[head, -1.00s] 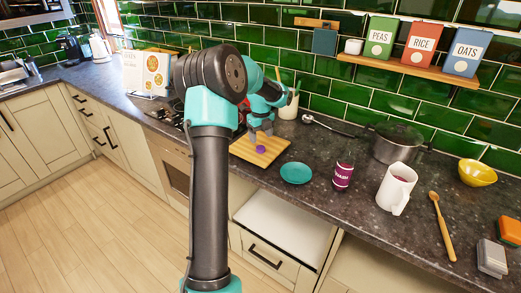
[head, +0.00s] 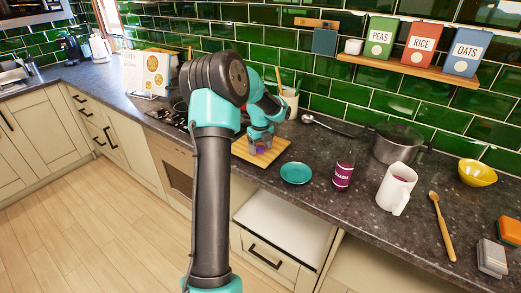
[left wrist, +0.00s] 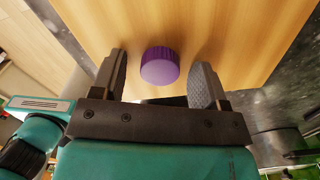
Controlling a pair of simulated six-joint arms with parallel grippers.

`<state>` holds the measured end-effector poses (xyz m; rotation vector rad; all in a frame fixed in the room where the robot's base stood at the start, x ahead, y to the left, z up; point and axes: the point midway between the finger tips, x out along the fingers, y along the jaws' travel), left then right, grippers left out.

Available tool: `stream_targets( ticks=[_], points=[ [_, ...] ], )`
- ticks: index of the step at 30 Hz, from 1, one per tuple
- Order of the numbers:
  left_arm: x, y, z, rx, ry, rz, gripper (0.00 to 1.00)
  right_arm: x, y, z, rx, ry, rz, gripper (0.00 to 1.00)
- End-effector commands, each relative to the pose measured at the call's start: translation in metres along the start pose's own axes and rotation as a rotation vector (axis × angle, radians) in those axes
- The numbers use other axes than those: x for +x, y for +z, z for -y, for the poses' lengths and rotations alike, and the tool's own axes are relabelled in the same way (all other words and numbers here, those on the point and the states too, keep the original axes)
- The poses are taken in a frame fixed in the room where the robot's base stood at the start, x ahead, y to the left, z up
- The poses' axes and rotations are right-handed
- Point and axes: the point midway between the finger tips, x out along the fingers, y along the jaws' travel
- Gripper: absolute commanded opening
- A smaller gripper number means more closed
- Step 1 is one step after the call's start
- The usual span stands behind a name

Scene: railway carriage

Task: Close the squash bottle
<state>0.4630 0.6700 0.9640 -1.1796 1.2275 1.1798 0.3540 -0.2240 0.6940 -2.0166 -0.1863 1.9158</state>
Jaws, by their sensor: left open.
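The squash bottle (head: 343,176) stands upright on the dark counter, with a purple label; no cap shows on its top. A purple cap (left wrist: 160,66) lies on the wooden board (head: 270,151), and in the head view it is mostly hidden by the gripper. My left gripper (head: 257,147) is low over the board. In the left wrist view its two fingers (left wrist: 165,80) are open, one on each side of the cap, with gaps between. My right gripper is not in view.
A teal saucer (head: 296,173) lies between the board and the bottle. A wooden spoon (head: 443,226) lies at right. An open drawer (head: 285,220) is below the counter.

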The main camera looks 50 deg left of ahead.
Motion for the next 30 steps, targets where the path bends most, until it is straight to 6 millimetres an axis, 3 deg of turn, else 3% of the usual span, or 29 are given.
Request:
stream_targets(
  ticks=[2,18,30],
  points=[
    [-0.0001,0.0000,0.0000,0.000,0.000,0.000,0.66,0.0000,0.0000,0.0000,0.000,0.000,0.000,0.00],
    [-0.0001,-0.0001,0.0000,0.000,0.000,0.000,0.16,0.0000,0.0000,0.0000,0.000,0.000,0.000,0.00],
    [-0.0066,0.0000,0.0001,0.000,0.000,0.000,0.16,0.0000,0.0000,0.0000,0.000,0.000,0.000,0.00]
  ],
)
